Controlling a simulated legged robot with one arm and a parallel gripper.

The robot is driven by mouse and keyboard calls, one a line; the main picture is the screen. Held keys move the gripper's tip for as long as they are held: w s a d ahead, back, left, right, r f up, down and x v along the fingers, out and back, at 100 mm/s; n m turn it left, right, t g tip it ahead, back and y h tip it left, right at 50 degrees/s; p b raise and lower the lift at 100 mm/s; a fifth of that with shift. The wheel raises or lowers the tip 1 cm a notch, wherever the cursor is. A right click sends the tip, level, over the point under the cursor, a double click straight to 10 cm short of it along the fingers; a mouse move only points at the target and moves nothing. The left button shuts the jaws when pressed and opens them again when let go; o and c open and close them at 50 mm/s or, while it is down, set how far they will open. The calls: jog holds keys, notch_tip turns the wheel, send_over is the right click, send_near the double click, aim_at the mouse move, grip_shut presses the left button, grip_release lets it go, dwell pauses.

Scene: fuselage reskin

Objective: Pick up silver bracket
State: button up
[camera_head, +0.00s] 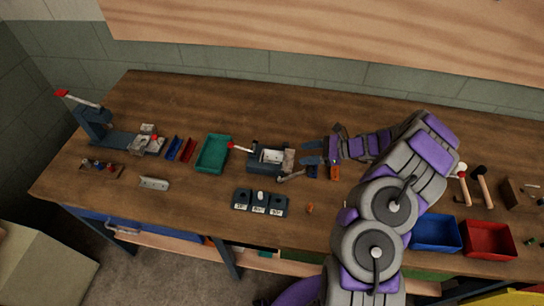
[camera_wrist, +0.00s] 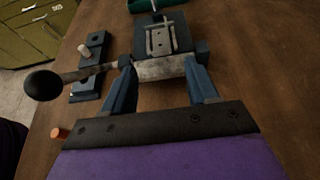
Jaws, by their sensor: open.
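A small silver bracket (camera_head: 154,183) lies flat on the wooden table near its front left edge. My gripper (camera_head: 308,152) is to the right of it, well away, over the middle of the table. Its two blue fingers are apart and point left. In the wrist view, the gripper (camera_wrist: 160,66) is open, with a grey-and-silver bench tool (camera_wrist: 160,36) ahead of its fingertips. I cannot tell whether the fingers touch the tool. No separate silver bracket can be made out clearly in the wrist view.
The tool (camera_head: 268,158) has a ball-ended lever (camera_wrist: 42,84) reaching left. A green tray (camera_head: 213,153), a dark three-slot block (camera_head: 259,203) and a red-handled press (camera_head: 95,122) stand on the table. Blue (camera_head: 435,234) and red (camera_head: 489,240) bins are at right.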

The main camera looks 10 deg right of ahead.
aim_at(291, 160)
jog(key=shift+w+a+f, duration=0.3)
jog(key=shift+a+f, duration=0.15)
jog(key=shift+f, duration=0.05)
jog(key=b+x, duration=0.1)
jog(key=x, duration=0.4)
jog(key=shift+s+a+r+b, duration=0.1)
jog(key=shift+a+b, duration=0.25)
jog(key=shift+a, duration=0.05)
jog(key=shift+d, duration=0.15)
jog(key=shift+d, duration=0.35)
jog(key=c, duration=0.4)
jog(key=shift+a, duration=0.3)
jog(key=c, duration=0.5)
grip_shut()
